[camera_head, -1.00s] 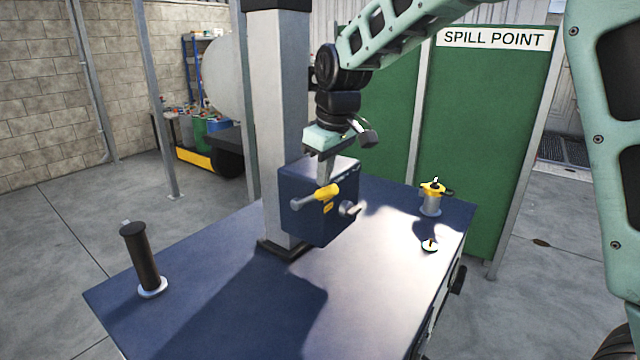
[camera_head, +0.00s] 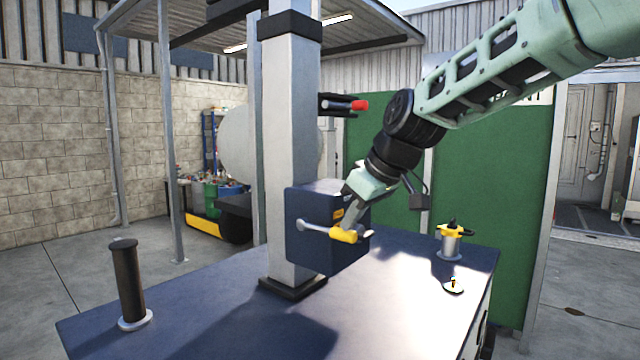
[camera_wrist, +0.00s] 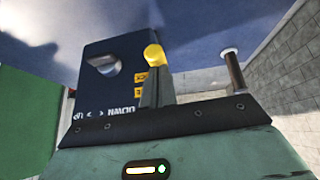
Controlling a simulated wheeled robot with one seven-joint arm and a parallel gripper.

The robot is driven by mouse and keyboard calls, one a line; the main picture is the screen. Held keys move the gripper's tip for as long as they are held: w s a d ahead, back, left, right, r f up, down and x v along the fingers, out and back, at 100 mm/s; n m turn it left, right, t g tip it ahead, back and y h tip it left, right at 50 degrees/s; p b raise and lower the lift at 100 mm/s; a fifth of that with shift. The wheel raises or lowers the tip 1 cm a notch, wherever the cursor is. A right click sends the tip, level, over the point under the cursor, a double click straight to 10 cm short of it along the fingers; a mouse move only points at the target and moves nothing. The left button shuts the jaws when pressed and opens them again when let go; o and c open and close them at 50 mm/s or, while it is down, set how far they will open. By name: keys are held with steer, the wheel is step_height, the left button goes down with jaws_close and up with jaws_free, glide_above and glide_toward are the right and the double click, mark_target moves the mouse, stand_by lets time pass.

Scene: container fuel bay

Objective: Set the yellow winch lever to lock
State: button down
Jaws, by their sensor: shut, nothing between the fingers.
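The navy winch box (camera_head: 312,255) is mounted on the grey column above the blue bench. Its lever, a grey rod with a yellow grip (camera_head: 343,236), points right and slightly down across the front face. My gripper (camera_head: 352,214) is shut and empty, reaching down from the upper right. Its tip is just above the yellow grip; I cannot tell whether they touch. In the wrist view, the yellow end of the lever (camera_wrist: 154,57) shows just beyond my fingers (camera_wrist: 155,90). Small yellow labels (camera_wrist: 138,76) on the box are partly hidden there, and no lock mark is readable.
A dark upright handle (camera_head: 128,280) stands at the bench's left. A yellow-topped metal canister (camera_head: 451,243) and a small disc (camera_head: 453,287) are at the right. A red-tipped bar (camera_head: 345,105) juts from the column above. The bench front (camera_head: 380,320) is clear.

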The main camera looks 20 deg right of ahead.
steer(key=shift+s+d+f+b, duration=0.1)
steer(key=shift+s+f+b, duration=0.15)
steer(key=shift+f, duration=0.35)
steer(key=p+v, duration=0.2)
steer(key=v, duration=1.1)
steer(key=shift+r, duration=0.5)
steer(key=s+a+f+g, duration=0.2)
steer(key=s+a+f, duration=0.4)
steer(key=f, duration=0.2)
steer(key=s+a+f+g, duration=0.2)
steer(key=s+a+f, duration=0.35)
steer(key=f, duration=0.35)
steer(key=s+a+f+n+g+h, duration=0.1)
steer(key=s+f+h, duration=0.1)
steer(key=s+f, duration=0.9)
steer(key=s, duration=0.3)
steer(key=shift+a+g, duration=0.25)
steer(key=shift+g, duration=0.15)
